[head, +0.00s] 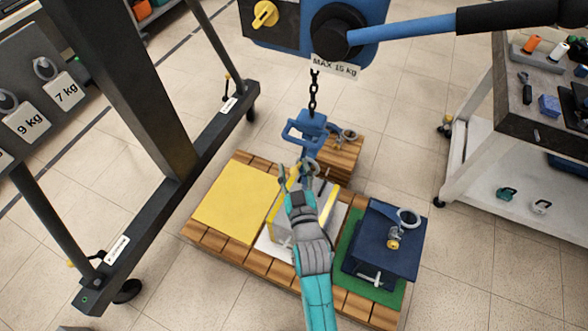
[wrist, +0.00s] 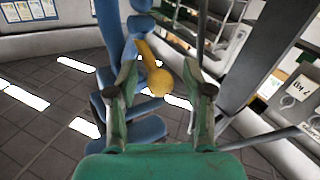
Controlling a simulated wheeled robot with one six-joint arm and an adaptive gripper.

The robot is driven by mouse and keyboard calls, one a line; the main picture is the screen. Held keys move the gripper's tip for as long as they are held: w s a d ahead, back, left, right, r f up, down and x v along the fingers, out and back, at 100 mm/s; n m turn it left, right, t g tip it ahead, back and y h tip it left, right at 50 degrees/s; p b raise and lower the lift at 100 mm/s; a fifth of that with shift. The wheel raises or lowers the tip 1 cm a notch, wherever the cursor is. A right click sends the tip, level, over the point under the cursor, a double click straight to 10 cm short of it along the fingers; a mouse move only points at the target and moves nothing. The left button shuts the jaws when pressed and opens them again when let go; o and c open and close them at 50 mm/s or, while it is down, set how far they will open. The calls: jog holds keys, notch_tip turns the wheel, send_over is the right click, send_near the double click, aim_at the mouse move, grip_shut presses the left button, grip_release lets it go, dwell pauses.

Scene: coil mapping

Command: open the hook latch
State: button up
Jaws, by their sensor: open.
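The blue hook (head: 308,132) hangs from a black chain in the head view. In the wrist view its blue body (wrist: 112,30) rises on the left, with more blue parts below. A yellow-orange latch (wrist: 156,78) with a rounded end slants down from the blue hook. My gripper (head: 306,168) is just in front of and below the hook in the head view. In the wrist view my gripper (wrist: 160,72) is open, one finger on each side of the latch's rounded end. I cannot tell whether either finger touches it. My gripper partly hides the hook's lower part in the head view.
A small wooden crate (head: 345,155) stands behind the hook. A dark frame (head: 150,200) stands left; a workbench (head: 480,150) stands right.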

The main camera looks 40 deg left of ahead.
grip_shut()
jog(key=shift+s, duration=0.1)
jog(key=shift+s+r+m+g+h, duration=0.2)
jog(key=shift+r+m+g+h, duration=0.2)
jog(key=shift+r, duration=0.2)
jog(key=shift+s+r+m+g+h, duration=0.15)
jog(key=shift+r+m+g+h, duration=0.2)
jog(key=shift+r+g, duration=0.2)
notch_tip(320, 180, up, 4)
jog(key=m+g+h, duration=0.1)
jog(key=g+h, duration=0.1)
jog(key=g, duration=0.1)
jog(key=shift+f+m, duration=0.15)
jog(key=shift+m, duration=0.2)
jog(key=shift+w+r, duration=0.15)
jog(key=shift+r, duration=0.45)
grip_release()
jog(key=shift+d, duration=0.15)
jog(key=v, duration=1.1)
jog(key=shift+d+r, duration=0.2)
jog(key=shift+r, duration=0.05)
